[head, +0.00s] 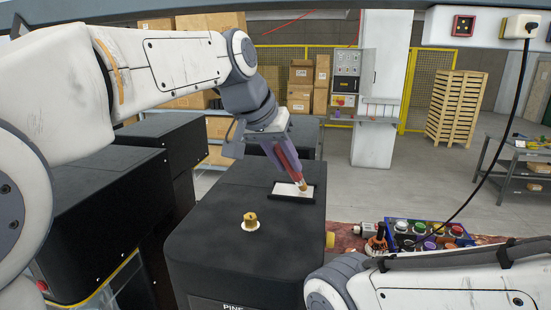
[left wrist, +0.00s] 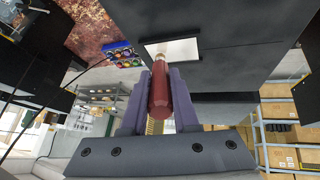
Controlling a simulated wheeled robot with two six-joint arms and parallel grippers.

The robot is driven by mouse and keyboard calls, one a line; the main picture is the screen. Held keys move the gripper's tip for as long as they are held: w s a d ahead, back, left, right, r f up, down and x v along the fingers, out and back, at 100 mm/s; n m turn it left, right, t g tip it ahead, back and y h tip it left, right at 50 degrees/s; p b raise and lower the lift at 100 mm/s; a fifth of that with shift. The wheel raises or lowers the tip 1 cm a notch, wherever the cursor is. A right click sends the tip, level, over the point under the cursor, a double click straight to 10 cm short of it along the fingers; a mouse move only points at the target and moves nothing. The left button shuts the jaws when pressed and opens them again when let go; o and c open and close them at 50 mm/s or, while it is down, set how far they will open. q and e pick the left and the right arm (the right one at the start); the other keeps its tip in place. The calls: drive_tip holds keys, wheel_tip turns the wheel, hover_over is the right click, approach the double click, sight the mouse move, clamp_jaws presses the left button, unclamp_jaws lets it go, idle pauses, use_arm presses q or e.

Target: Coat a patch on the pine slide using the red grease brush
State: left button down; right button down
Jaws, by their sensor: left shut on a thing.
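My left gripper (head: 284,150) is shut on the red grease brush (head: 293,166), whose handle also shows between the fingers in the left wrist view (left wrist: 160,97). The brush points down and its pale tip is at the white patch (head: 284,189) in a dark frame on top of the black machine labelled "PINE" (head: 215,270). In the left wrist view the tip overlaps the near edge of the patch (left wrist: 180,48). I cannot tell whether it touches. My right arm crosses the lower right; its gripper is out of the picture.
A brass fitting (head: 250,221) stands up on the same black top, near the patch. A panel of coloured buttons (head: 428,232) lies on a reddish surface at right. More black machines (head: 90,195) stand at left. A black cable hangs at right.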

use_arm(q)
drive_tip(key=shift+s+d+f, duration=0.1)
drive_tip(key=shift+s+d, duration=0.05)
drive_tip(key=shift+d, duration=0.75)
drive_tip(key=shift+w+a, duration=0.25)
drive_tip(key=shift+a, duration=1.1)
drive_tip(key=shift+w+a, duration=0.25)
drive_tip(key=shift+a, duration=1.05)
drive_tip(key=shift+w+a, duration=0.25)
drive_tip(key=shift+a, duration=1.1)
wheel_tip(320, 180, up, 6)
drive_tip(key=p, duration=0.5)
wheel_tip(320, 180, up, 3)
drive_tip(key=p, duration=0.2)
drive_tip(key=shift+p, duration=0.4)
